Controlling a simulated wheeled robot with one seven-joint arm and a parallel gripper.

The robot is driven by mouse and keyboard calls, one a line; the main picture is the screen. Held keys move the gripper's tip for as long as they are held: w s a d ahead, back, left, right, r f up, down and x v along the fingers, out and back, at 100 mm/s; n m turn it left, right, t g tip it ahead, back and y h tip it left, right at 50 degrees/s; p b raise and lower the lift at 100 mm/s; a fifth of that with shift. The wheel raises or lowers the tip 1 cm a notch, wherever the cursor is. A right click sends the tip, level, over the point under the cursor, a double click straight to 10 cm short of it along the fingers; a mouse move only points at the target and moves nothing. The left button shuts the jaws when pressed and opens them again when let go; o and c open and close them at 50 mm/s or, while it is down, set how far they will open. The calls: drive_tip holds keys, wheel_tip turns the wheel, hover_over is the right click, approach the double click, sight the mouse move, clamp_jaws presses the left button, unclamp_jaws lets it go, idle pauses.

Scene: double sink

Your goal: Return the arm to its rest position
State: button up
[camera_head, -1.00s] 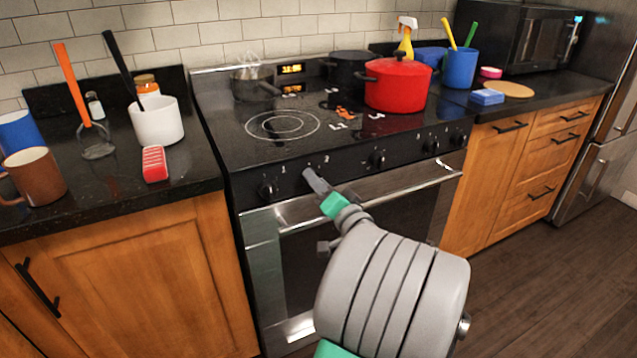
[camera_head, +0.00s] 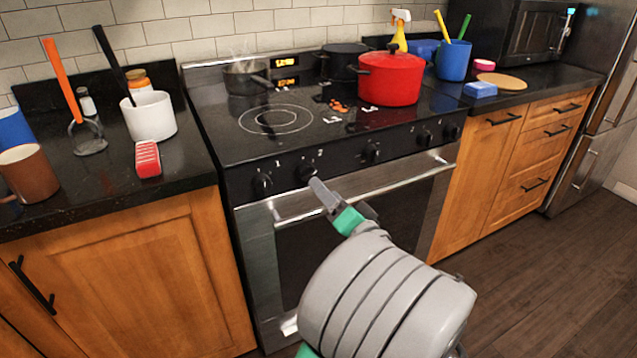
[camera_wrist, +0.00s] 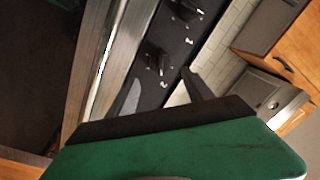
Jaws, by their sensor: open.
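My gripper (camera_head: 325,196) is in front of the stove, just below the knob marked 2 (camera_head: 307,172). In the head view one grey finger shows and the rest is hidden behind my wrist. In the wrist view my gripper (camera_wrist: 165,98) shows two fingers spread apart with nothing between them, the stove's knob panel (camera_wrist: 160,50) beyond. From these views I cannot tell whether a finger touches the stove front.
The oven handle (camera_head: 370,190) sticks out close to my gripper. A red pot (camera_head: 390,80) and a small steaming pan (camera_head: 245,78) stand on the stove. Counters with cups and utensils flank it. The floor (camera_head: 540,280) at the right is clear.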

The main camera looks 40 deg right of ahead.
drive_tip(key=shift+s+a, duration=0.15)
drive_tip(key=shift+s, duration=0.15)
drive_tip(key=w+a+r+n+g+y+p, duration=0.1)
drive_tip(key=w+a+n+g+y+p, duration=0.4)
drive_tip(key=a, duration=0.4)
drive_tip(key=w+a+r+n+g+y+p, duration=0.1)
drive_tip(key=w+a+n+g+y+p, duration=0.15)
drive_tip(key=a+p, duration=0.55)
drive_tip(key=s+a+r+n+g+h+p, duration=0.3)
drive_tip(key=s+a+r+n+g+p, duration=0.2)
drive_tip(key=s+a+r+p, duration=0.5)
drive_tip(key=a+g+p, duration=0.1)
drive_tip(key=a+g, duration=0.1)
drive_tip(key=shift+s+a+r+p, duration=0.15)
drive_tip(key=shift+a+r+p, duration=0.05)
drive_tip(key=shift+a+p, duration=0.2)
